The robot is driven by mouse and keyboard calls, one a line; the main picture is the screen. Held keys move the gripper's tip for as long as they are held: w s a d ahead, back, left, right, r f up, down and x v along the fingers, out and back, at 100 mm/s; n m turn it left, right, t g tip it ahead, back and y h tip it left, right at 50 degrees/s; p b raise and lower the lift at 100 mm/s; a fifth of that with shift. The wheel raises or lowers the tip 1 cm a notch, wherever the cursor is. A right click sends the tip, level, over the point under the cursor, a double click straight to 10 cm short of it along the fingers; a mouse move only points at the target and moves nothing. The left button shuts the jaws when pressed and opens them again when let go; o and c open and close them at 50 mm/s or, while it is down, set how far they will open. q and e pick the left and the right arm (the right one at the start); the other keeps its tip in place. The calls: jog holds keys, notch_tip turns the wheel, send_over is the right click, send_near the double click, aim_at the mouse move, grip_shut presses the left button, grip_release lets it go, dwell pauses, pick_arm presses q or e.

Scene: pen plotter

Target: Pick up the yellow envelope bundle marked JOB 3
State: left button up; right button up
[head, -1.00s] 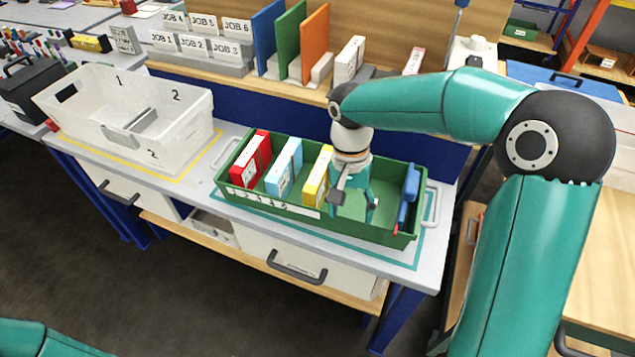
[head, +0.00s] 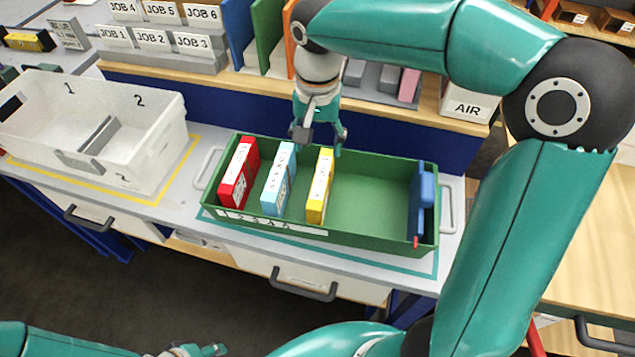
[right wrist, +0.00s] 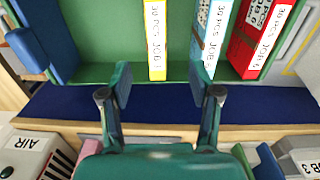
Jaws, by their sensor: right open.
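The yellow envelope bundle (head: 320,187) stands upright in the green tray (head: 375,242), right of the blue and red bundles. It also shows in the right wrist view (right wrist: 156,42), with a white label strip whose job number I cannot read surely. My right gripper (head: 318,143) is open and empty, above the tray's back wall and behind the yellow bundle. In the right wrist view the yellow bundle lies beyond the gap between the fingertips (right wrist: 160,87), touching neither. My left gripper (head: 197,350) shows only partly at the bottom edge; its jaw state is unclear.
A light blue bundle (head: 279,180) and a red bundle (head: 239,173) stand left of the yellow one. A blue object (head: 422,200) stands at the tray's right end. Tray floor between is clear. A white bin (head: 150,165) stands left; a wooden shelf (head: 225,85) runs behind.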

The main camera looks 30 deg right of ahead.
aim_at(322, 180)
jog(key=f, duration=0.9)
jog(key=shift+s+d+f, duration=0.25)
jog(key=shift+d+f, duration=0.15)
jog(key=shift+w+d+f, duration=0.1)
jog(key=shift+w+f, duration=0.1)
jog(key=shift+f, duration=1.15)
jog(key=shift+w+d+f, duration=0.1)
jog(key=shift+w+f, duration=0.05)
jog(key=shift+f, duration=1.15)
grip_shut()
